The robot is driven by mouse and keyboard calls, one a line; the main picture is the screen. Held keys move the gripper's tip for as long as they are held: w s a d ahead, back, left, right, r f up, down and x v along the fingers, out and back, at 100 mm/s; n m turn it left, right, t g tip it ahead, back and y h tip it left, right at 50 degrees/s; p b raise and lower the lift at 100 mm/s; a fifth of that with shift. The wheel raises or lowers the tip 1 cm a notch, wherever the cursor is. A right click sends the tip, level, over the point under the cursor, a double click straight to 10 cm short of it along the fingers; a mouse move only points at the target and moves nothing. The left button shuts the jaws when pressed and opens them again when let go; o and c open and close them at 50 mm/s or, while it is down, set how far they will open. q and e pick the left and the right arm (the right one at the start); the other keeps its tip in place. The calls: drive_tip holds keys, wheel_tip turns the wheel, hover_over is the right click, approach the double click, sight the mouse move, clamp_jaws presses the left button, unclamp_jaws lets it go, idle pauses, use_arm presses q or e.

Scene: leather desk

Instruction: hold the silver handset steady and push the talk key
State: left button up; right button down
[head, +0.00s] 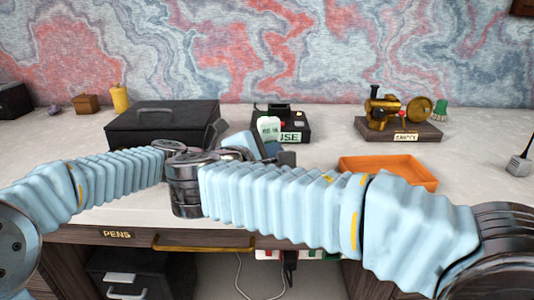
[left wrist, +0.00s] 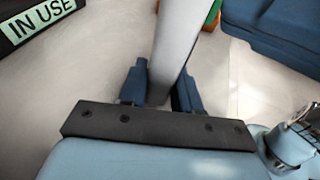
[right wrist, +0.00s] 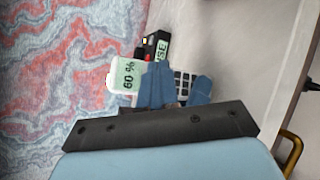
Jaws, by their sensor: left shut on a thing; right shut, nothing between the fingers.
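The silver handset (head: 269,129) stands near the middle of the desk, its green "60 %" screen showing in the right wrist view (right wrist: 128,76). My left gripper (left wrist: 160,85) is shut on the handset, one dark blue finger on each side of its grey body. My right gripper (head: 272,148) is shut and empty. In the right wrist view its closed fingertips (right wrist: 158,72) overlap the handset's face beside the screen. They cover part of the dark keypad (right wrist: 182,82). I cannot make out the talk key or tell whether the fingertips touch the handset.
A black base with an "IN USE" sign (head: 295,135) stands just behind the handset. A black case (head: 150,135) is at left, an orange tray (head: 420,176) at right. A brass machine (head: 385,107) stands farther back right. My two arms come close together in front of the handset.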

drive_tip(key=shift+w, duration=0.15)
idle(0.3)
drive_tip(key=shift+s+d, duration=0.1)
drive_tip(key=shift+s, duration=0.55)
use_arm(q)
drive_tip(key=o, duration=0.9)
use_arm(e)
drive_tip(key=s, duration=0.2)
drive_tip(key=s+d, duration=0.1)
drive_tip(key=s, duration=0.2)
drive_tip(key=shift+s+d, duration=0.25)
drive_tip(key=shift+s, duration=0.15)
